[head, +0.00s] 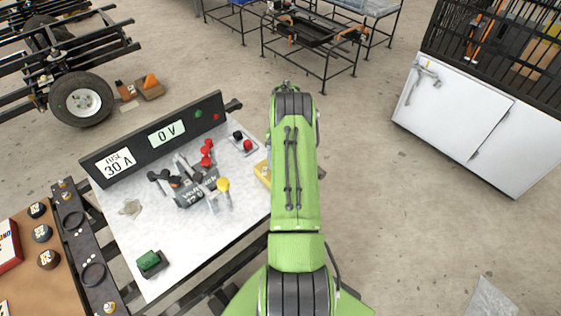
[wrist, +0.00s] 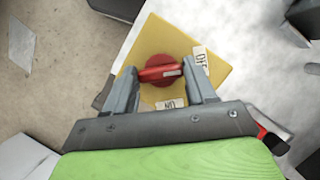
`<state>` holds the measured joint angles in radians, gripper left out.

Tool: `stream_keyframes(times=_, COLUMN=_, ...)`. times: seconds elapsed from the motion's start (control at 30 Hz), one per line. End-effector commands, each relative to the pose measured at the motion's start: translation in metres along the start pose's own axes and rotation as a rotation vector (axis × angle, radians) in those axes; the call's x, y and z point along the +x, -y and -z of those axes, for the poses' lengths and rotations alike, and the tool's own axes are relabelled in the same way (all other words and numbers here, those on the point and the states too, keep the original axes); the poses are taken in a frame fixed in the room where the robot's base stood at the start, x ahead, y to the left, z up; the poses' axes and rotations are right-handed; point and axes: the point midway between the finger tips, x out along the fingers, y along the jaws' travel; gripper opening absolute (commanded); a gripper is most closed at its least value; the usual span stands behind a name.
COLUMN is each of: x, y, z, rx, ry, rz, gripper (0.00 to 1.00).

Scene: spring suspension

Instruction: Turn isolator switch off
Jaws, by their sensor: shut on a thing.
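The isolator switch is a red rotary knob (wrist: 158,72) on a yellow plate (wrist: 213,88). In the wrist view its bar lies nearly level, with its white-marked end to the right. An OFF label (wrist: 201,58) sits just right of the knob and an ON label (wrist: 168,104) below it. My gripper (wrist: 161,70) has one finger at each end of the bar and is shut on the knob. In the head view only a yellow edge of the plate (head: 262,171) shows; my green arm hides the knob and gripper.
A panel on the white bench (head: 135,240) reads 0 V (head: 167,133) and FUSE 30 A (head: 115,163). A green button box (head: 150,262) is at the front. Open floor lies to the right.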

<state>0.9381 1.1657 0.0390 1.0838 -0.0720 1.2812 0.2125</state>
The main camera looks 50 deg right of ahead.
Motion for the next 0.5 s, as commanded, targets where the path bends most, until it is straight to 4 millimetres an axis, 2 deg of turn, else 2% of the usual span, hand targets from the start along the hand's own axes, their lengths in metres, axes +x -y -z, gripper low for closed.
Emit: stream_keyframes(times=0.5, x=-0.0003, y=0.0004, z=0.0007, rx=-0.068, ry=-0.003, rz=-0.028, gripper=0.25)
